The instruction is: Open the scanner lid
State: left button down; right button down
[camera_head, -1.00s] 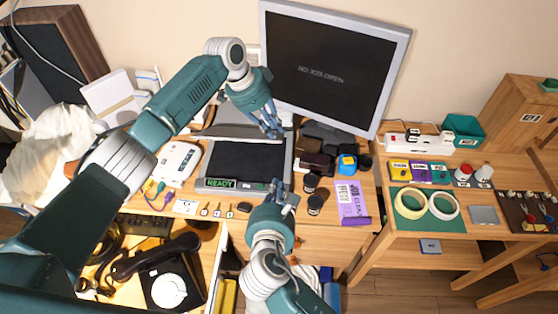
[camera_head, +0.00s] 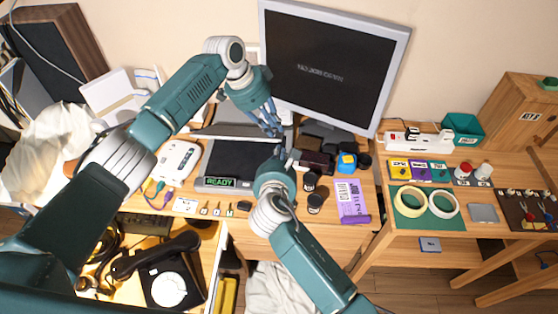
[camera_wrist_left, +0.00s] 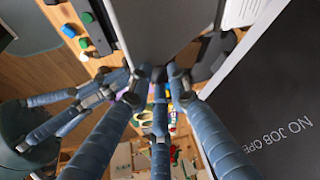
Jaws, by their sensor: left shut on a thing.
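The scanner (camera_head: 243,187) stands on the desk below the monitor, with a green READY display on its front edge and its dark glass bed exposed. Its grey lid (camera_head: 235,131) is raised at the back, seen narrowly from above; in the left wrist view it is a broad grey panel (camera_wrist_left: 165,25). My left gripper (camera_head: 274,129) is shut on the lid near its right end, and its fingers meet the panel's edge in the left wrist view. My right gripper (camera_head: 281,153) is over the scanner's right side, close to the left one. Its fingertips are too small to judge.
The monitor (camera_head: 333,70) stands close behind the grippers. Dark boxes (camera_head: 317,162) and black jars (camera_head: 314,202) crowd the scanner's right. A white device (camera_head: 178,161) is on its left. A dial phone (camera_head: 168,275) lies in the tray at lower left.

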pick_arm(q)
jog(key=shift+w+a+f, duration=0.15)
jog(key=shift+f, duration=0.1)
pick_arm(e)
jog(key=shift+w+r, duration=0.45)
jog(key=shift+r, duration=0.3)
pick_arm(q)
jog(key=c, duration=1.7)
grip_release()
pick_arm(e)
jog(key=shift+r, duration=0.1)
pick_arm(q)
jog(key=shift+o, duration=0.6)
jog(key=shift+f, duration=0.15)
pick_arm(e)
jog(key=shift+w+r, duration=0.1)
jog(key=shift+w, duration=0.05)
pick_arm(q)
jog(key=shift+w, duration=0.35)
pick_arm(e)
jog(key=shift+w+f, duration=0.2)
jog(key=shift+f, duration=0.25)
